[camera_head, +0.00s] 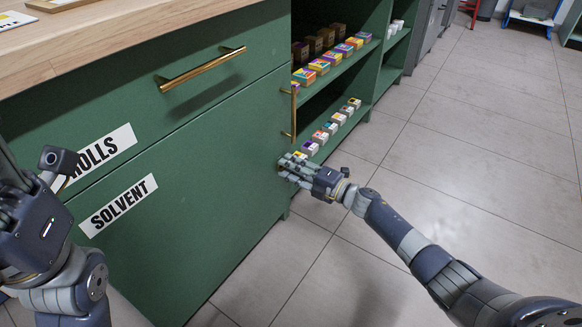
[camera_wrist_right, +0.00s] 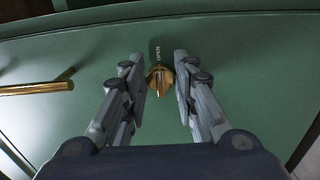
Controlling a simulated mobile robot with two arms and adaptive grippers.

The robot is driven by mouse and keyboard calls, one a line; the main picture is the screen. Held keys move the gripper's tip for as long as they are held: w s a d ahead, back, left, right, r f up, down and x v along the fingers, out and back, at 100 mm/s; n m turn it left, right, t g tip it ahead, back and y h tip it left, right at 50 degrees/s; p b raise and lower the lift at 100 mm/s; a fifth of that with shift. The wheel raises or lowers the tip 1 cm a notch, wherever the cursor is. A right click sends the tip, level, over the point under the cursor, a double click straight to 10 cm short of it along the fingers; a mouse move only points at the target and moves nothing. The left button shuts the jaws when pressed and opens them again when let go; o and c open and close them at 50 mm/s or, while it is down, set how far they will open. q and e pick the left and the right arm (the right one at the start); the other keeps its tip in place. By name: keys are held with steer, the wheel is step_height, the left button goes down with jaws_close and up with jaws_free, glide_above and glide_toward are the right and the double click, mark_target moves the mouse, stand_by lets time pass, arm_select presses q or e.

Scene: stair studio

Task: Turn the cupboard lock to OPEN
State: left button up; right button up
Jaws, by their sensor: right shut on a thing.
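The cupboard lock is a small brass knob (camera_wrist_right: 160,80) on a green panel in the right wrist view. The word OPEN (camera_wrist_right: 157,54) is printed just above it there. My right gripper (camera_wrist_right: 160,76) is shut on the knob, with one finger on each side. In the head view my right gripper (camera_head: 285,169) is at the right edge of the green cupboard (camera_head: 235,165), and its fingers hide the knob. The knob's exact turn is hard to read. My left gripper (camera_head: 38,190) is at the left edge of the head view; its fingers do not show clearly.
A vertical brass handle (camera_head: 294,112) is just above my right gripper; a brass handle (camera_wrist_right: 40,87) shows left of the knob in the wrist view. Open shelves (camera_head: 345,75) with small boxes stand beyond. A wooden worktop (camera_head: 110,35) lies above. The tiled floor (camera_head: 480,150) is clear.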

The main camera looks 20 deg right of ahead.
steer(key=o, duration=1)
steer(key=shift+c, duration=0.2)
steer(key=v, duration=1.2)
